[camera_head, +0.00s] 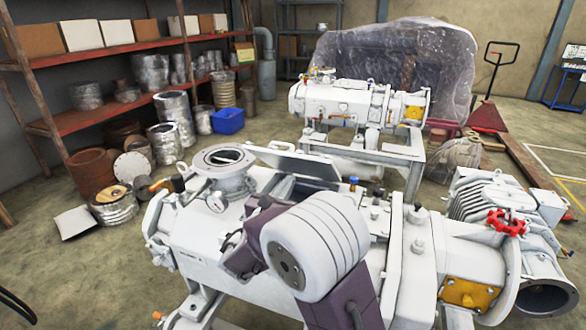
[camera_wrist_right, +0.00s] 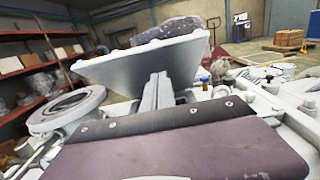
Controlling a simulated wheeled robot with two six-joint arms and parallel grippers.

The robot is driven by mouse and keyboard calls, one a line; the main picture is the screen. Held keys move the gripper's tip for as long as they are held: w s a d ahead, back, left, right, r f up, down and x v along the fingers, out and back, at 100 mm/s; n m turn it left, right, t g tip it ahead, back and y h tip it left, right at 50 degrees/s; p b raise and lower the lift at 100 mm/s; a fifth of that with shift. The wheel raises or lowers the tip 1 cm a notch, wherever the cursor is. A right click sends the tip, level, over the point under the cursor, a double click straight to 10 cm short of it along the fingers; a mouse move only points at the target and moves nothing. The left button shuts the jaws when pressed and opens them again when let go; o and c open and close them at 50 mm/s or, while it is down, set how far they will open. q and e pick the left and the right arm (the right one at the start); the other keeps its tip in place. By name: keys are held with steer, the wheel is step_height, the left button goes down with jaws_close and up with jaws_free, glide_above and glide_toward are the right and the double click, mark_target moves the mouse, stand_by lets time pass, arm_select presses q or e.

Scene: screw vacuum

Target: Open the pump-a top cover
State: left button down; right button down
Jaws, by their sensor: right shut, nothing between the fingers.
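The near white pump (camera_head: 190,240), which I take to be pump-a, fills the front of the head view. Its top cover (camera_head: 295,163) is a flat pale plate, raised and tilted above the pump body. In the right wrist view the cover (camera_wrist_right: 145,60) stands tilted up ahead of the fingers. My right gripper (camera_wrist_right: 158,90) is shut and empty, its grey fingers pointing at the cover's underside. I cannot tell whether they touch it. In the head view my arm hides part of the pump. My left gripper is not in view.
A round flange (camera_head: 223,158) with a gauge stands left of the cover. A red valve handle (camera_head: 506,223) is on the right. A second white pump (camera_head: 350,103) stands behind. Shelves (camera_head: 110,50) line the left wall. The floor left of the near pump is partly clear.

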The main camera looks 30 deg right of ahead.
steer(key=shift+w+d+r+p, duration=0.45)
steer(key=shift+w+d+r, duration=0.75)
steer(key=shift+d+r, duration=0.25)
steer(key=shift+r, duration=0.15)
steer(key=shift+r+p, duration=0.25)
steer(key=shift+p, duration=0.15)
step_height(320, 180, up, 12)
steer(key=f+g+y+p, duration=0.1)
steer(key=g+y+p, duration=0.3)
steer(key=p, duration=2.1)
glide_above(298, 158)
steer(key=w+d, duration=0.6)
steer(key=d, duration=0.1)
steer(key=shift+y, duration=0.4)
steer(key=w+d+p, duration=0.2)
steer(key=w+d+r+p, duration=0.1)
steer(key=d, duration=0.1)
steer(key=shift+w+p, duration=0.35)
steer(key=shift+p, duration=0.05)
